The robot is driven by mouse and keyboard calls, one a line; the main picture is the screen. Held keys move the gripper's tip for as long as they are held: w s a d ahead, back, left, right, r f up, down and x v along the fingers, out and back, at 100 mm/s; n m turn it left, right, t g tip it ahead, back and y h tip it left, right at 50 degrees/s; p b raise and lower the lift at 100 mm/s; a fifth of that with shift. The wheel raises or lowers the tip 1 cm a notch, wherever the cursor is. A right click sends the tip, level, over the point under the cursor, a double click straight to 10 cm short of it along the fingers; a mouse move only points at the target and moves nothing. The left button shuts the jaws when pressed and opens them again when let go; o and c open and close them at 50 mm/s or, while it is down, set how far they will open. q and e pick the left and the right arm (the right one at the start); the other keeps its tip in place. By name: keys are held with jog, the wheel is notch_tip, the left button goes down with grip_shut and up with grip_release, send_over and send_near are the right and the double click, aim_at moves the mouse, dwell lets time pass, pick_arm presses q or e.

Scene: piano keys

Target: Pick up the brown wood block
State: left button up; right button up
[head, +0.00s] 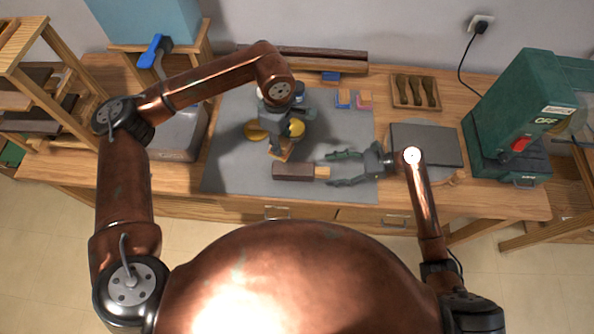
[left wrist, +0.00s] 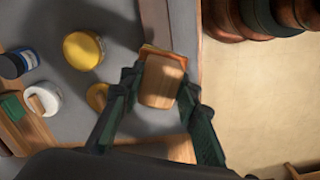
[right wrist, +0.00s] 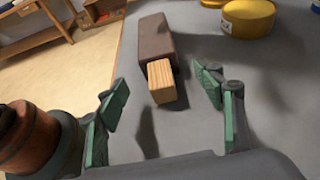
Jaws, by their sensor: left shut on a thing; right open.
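A dark brown block (head: 292,170) with a pale wood end piece (head: 322,172) lies on the grey mat. It also shows in the right wrist view, its brown part (right wrist: 155,38) farther off and its pale end (right wrist: 162,80) nearer. My right gripper (head: 335,168) is open, its fingers apart on either side of the pale end's line, empty. It shows wide open in the right wrist view (right wrist: 164,92). My left gripper (left wrist: 160,88) is shut on a light wood block (left wrist: 162,78) with an orange layer at its far end, above the mat behind the brown block.
Yellow round containers (left wrist: 84,50) and a white jar (left wrist: 44,99) stand near my left gripper. A dark flat plate (head: 428,145) and a green machine (head: 520,120) are at right. A tray of brown tools (head: 415,92) lies behind. The mat (head: 235,180) is clear front left.

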aim_at(325, 171)
jog(key=shift+f+x, duration=0.1)
jog(key=shift+x, duration=1.4)
jog(key=shift+f+x, duration=0.15)
jog(key=shift+x, duration=1.3)
jog(key=shift+d, duration=0.1)
jog(key=shift+c, duration=0.3)
jog(key=shift+r, duration=0.1)
jog(key=c, duration=1.3)
